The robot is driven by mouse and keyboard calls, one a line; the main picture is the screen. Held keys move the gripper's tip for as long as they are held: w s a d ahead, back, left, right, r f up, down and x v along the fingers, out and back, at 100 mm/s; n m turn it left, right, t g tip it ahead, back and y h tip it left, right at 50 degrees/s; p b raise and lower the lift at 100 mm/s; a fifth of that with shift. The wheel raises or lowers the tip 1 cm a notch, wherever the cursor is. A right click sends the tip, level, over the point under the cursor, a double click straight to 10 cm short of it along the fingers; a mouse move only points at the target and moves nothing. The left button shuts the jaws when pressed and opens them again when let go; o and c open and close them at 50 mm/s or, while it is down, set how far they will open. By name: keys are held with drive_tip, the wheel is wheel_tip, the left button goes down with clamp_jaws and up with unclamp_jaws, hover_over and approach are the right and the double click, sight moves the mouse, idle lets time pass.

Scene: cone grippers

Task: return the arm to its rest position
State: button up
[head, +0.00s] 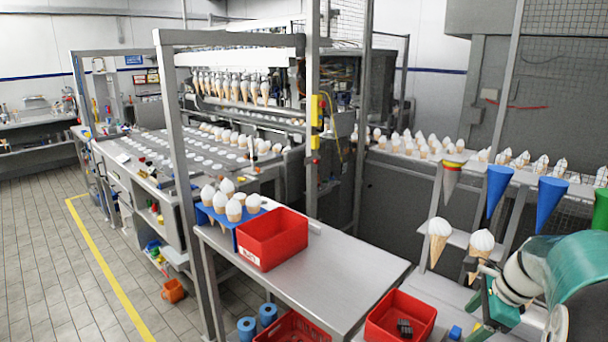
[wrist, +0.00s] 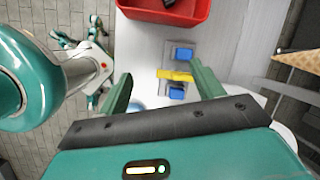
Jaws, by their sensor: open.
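My arm, green and white, comes in at the lower right of the head view. My gripper (head: 474,300) is at its end, low beside the white ice-cream cones (head: 438,240). In the wrist view my gripper (wrist: 160,82) has its two green fingers spread wide apart with nothing held between them. Beyond the fingers lie blue blocks (wrist: 181,53) and a yellow piece (wrist: 174,75) on a pale surface. They look clear of the fingers.
A red bin (head: 400,314) with a dark object in it stands near my gripper. The steel table (head: 345,262) carries another red bin (head: 270,240) and a blue cone holder (head: 216,218). Blue cones (head: 551,205) hang by my arm. A cone tip (wrist: 299,60) shows at right in the wrist view.

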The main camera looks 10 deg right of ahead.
drive_tip(key=s+a+r+n+h, duration=0.1)
drive_tip(key=s+a+r+n, duration=0.15)
drive_tip(key=a+n, duration=0.4)
drive_tip(key=s+a+r+n, duration=0.1)
drive_tip(key=a+r+n, duration=0.25)
drive_tip(key=a, duration=0.55)
drive_tip(key=s+a+n+t+h, duration=0.1)
drive_tip(key=s+a+n+t, duration=0.1)
drive_tip(key=s+a+n, duration=0.6)
drive_tip(key=a+n, duration=0.4)
drive_tip(key=n, duration=0.2)
drive_tip(key=shift+s+r, duration=0.35)
drive_tip(key=shift+r, duration=0.05)
drive_tip(key=shift+c, duration=0.5)
